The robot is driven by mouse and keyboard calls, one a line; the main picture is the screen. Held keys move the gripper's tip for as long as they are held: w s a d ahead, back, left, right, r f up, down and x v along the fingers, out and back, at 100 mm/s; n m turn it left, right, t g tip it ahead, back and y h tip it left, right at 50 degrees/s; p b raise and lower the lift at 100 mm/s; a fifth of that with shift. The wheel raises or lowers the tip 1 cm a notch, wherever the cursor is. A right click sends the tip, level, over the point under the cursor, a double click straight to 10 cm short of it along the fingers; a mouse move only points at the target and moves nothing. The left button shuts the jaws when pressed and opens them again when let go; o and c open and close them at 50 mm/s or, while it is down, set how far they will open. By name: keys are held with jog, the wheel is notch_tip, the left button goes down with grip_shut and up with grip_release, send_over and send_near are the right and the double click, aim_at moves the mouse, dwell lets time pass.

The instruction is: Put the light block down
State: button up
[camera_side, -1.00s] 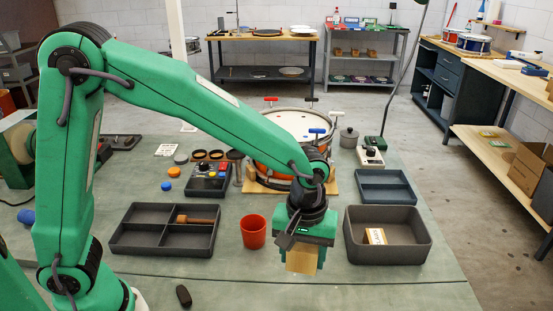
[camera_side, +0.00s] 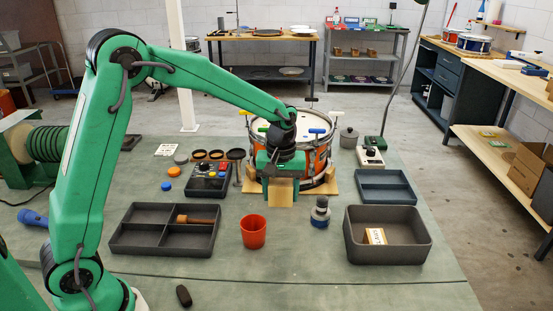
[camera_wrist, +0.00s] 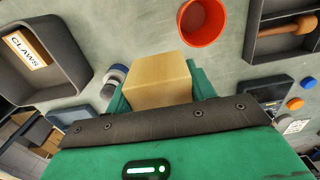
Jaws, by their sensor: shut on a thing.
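The light block (camera_side: 281,191) is pale tan wood. My gripper (camera_side: 281,180) is shut on it, in front of the drum (camera_side: 312,160) in the side view. In the wrist view the block (camera_wrist: 158,82) sits between the green jaws, its near face filling the middle. Whether its underside touches anything is hard to tell; in the side view its lower edge overlaps the front of the wooden board (camera_side: 333,188) under the drum.
A red cup (camera_side: 253,232) and a small dark and white round item (camera_side: 320,213) stand in front. A divided tray (camera_side: 125,240) is at left, a grey bin (camera_side: 418,256) with a labelled box (camera_side: 375,236) at right. A control box (camera_side: 209,184) is left of the gripper.

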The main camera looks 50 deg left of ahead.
send_over(265, 208)
notch_tip(265, 208, down, 7)
jog(key=shift+w, duration=0.1)
dwell(0.4)
jog(key=shift+f, duration=2)
jog(key=shift+f, duration=0.1)
jog(key=o, duration=1)
notch_tip(265, 208, up, 12)
jog(key=shift+r, duration=0.15)
